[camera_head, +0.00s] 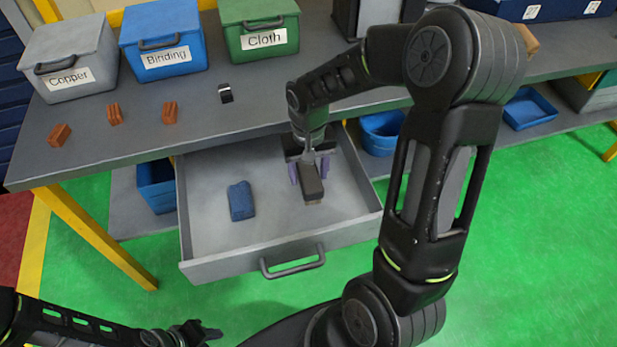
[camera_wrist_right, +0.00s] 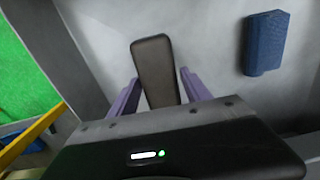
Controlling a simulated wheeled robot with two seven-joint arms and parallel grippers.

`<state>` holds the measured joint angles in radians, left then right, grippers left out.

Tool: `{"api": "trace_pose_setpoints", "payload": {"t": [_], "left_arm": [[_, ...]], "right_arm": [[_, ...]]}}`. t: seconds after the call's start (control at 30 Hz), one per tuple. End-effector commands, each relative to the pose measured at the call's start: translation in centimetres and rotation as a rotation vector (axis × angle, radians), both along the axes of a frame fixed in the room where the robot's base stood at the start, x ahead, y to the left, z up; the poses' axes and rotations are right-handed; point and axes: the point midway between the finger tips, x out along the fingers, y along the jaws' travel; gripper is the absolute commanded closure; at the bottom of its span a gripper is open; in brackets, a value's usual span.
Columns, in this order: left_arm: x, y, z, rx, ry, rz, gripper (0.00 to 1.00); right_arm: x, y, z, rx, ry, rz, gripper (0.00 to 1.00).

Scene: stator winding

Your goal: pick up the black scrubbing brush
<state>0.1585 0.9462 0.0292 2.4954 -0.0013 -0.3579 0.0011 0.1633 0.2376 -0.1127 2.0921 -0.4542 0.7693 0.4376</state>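The black scrubbing brush (camera_head: 312,184) lies in the open drawer, towards its right side, with a tan strip showing at its near end. In the right wrist view the brush (camera_wrist_right: 155,68) shows its dark top between two purple fingers. My right gripper (camera_head: 309,171) reaches down into the drawer with one finger on each side of the brush. The fingers (camera_wrist_right: 160,86) are spread, with narrow gaps visible beside the brush. My left gripper (camera_head: 206,331) is at the bottom left, outside the drawer; its finger opening is unclear.
A blue block-like object (camera_head: 241,201) lies in the drawer left of the brush, also seen in the wrist view (camera_wrist_right: 265,43). The drawer's front wall (camera_head: 230,267) has a handle. Above, the tabletop (camera_head: 190,120) carries labelled boxes, several brown pieces and a small black item.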

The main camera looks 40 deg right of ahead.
Motion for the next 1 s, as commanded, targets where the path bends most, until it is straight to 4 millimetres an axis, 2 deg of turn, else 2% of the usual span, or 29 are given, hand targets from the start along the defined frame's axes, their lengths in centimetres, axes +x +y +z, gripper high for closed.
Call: {"api": "trace_pose_setpoints", "payload": {"t": [0.07,0.67,1.0], "left_arm": [[0.00,0.00,0.00,0.000,0.000,0.000,0.66],[0.00,0.00,0.00,0.000,0.000,0.000,0.66],[0.00,0.00,0.01,0.000,0.000,0.000,0.66]], "right_arm": [[0.00,0.00,0.00,0.000,0.000,0.000,0.51],[0.00,0.00,0.00,0.000,0.000,0.000,1.00],[0.08,-0.01,0.52,-0.001,-0.003,0.000,1.00]]}}
